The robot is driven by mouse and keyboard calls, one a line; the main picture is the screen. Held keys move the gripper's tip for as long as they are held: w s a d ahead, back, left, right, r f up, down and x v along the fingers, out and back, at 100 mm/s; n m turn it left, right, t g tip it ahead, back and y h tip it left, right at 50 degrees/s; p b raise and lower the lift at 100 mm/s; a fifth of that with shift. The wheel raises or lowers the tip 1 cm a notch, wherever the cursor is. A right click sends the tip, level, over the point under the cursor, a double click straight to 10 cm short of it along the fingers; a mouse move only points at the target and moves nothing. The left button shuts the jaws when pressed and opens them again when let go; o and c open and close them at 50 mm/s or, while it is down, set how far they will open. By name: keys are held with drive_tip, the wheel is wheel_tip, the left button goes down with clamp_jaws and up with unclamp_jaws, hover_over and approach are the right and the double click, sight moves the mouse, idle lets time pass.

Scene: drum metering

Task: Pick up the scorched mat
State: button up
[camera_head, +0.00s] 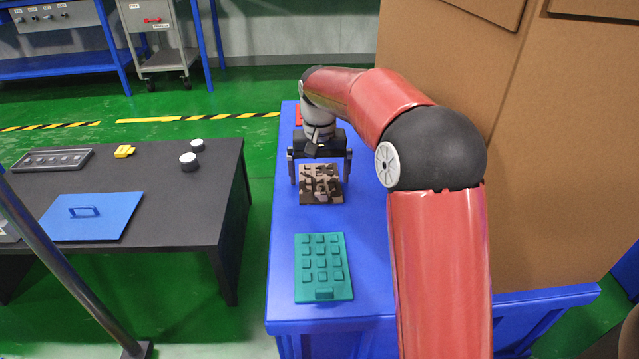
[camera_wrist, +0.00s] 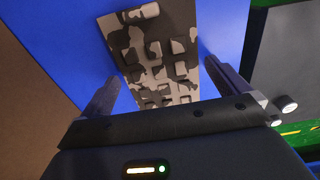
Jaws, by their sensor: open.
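The scorched mat (camera_head: 321,185) lies on the blue table (camera_head: 285,230). It is tan with dark burnt patches and raised square blocks. My gripper (camera_head: 320,180) is over the mat, with its fingers apart on the mat's left and right sides. In the wrist view the mat (camera_wrist: 155,55) runs up between the two open fingers of my gripper (camera_wrist: 160,80), and no finger visibly touches it. The gripper is open and empty. The mat's far edge is partly hidden by the gripper in the head view.
A teal mat (camera_head: 322,268) with raised blocks lies nearer on the blue table. A small red thing (camera_head: 298,115) shows behind my arm. A large brown panel (camera_head: 540,130) stands at right. A black table (camera_head: 180,215) at left holds a blue lidded panel (camera_head: 92,215) and small items.

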sight(320, 180)
drive_tip(key=c, duration=0.9)
drive_tip(key=shift+o, duration=0.2)
drive_tip(key=shift+r, duration=0.2)
wheel_tip(320, 180, up, 20)
drive_tip(key=p, duration=0.5)
drive_tip(key=shift+f, duration=0.15)
drive_tip(key=shift+s, duration=0.1)
